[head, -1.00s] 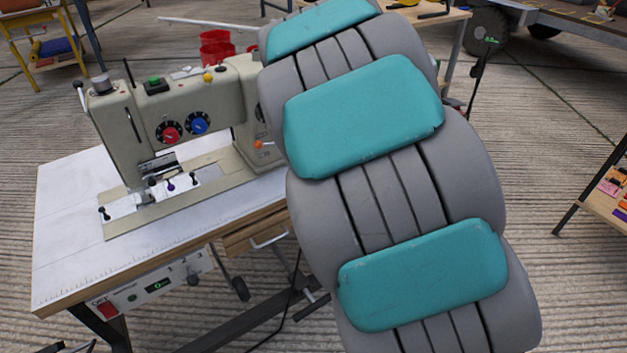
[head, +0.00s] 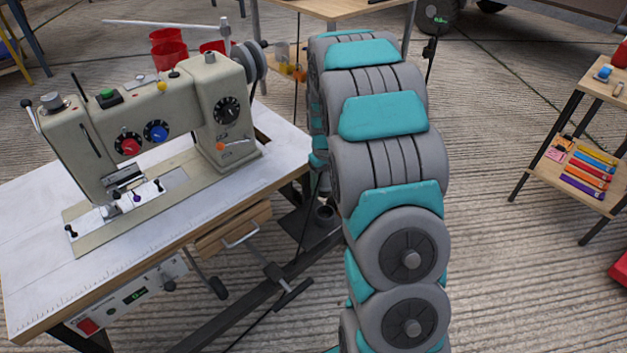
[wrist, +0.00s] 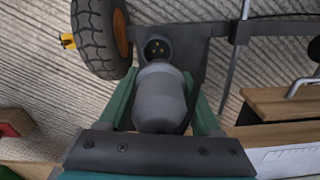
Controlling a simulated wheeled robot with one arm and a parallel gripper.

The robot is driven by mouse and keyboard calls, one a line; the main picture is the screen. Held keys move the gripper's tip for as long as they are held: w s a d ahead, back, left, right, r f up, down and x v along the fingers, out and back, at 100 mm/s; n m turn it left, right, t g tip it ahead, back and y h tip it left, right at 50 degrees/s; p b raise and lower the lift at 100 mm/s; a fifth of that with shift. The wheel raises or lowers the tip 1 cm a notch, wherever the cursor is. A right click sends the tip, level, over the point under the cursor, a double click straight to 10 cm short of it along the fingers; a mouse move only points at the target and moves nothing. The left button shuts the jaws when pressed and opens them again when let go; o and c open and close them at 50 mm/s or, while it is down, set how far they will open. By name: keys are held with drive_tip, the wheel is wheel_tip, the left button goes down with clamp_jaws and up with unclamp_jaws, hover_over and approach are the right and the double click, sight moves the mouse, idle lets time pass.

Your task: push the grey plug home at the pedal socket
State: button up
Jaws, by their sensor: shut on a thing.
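In the wrist view my gripper (wrist: 161,74) is shut on the grey plug (wrist: 160,100), with one green finger on each side of it. The plug's rounded body points up the picture. Just beyond its front end is the dark round pedal socket (wrist: 157,47), with small brass contacts showing in its face. The plug is outside the socket and roughly in line with it; I cannot tell the exact gap. In the head view my own arm fills the middle, and the gripper and plug are hidden.
A black-tyred wheel (wrist: 98,35) is close left of the socket in the wrist view. A wooden drawer edge (wrist: 280,103) is at right. In the head view a sewing machine (head: 150,130) stands on a white-topped table (head: 40,220). A shelf (head: 575,180) is at right.

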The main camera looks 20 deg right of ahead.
sight(325, 206)
drive_tip(key=shift+w+d+f, duration=0.1)
drive_tip(key=shift+d+f, duration=0.2)
drive_tip(key=shift+f, duration=0.05)
drive_tip(key=shift+f+b, duration=0.75)
drive_tip(key=shift+f, duration=2.7)
drive_tip(key=shift+f, duration=0.65)
drive_tip(key=shift+r, duration=0.4)
drive_tip(key=shift+f, duration=0.15)
idle(1.2)
drive_tip(key=shift+r, duration=0.25)
drive_tip(key=shift+f, duration=0.6)
idle(0.9)
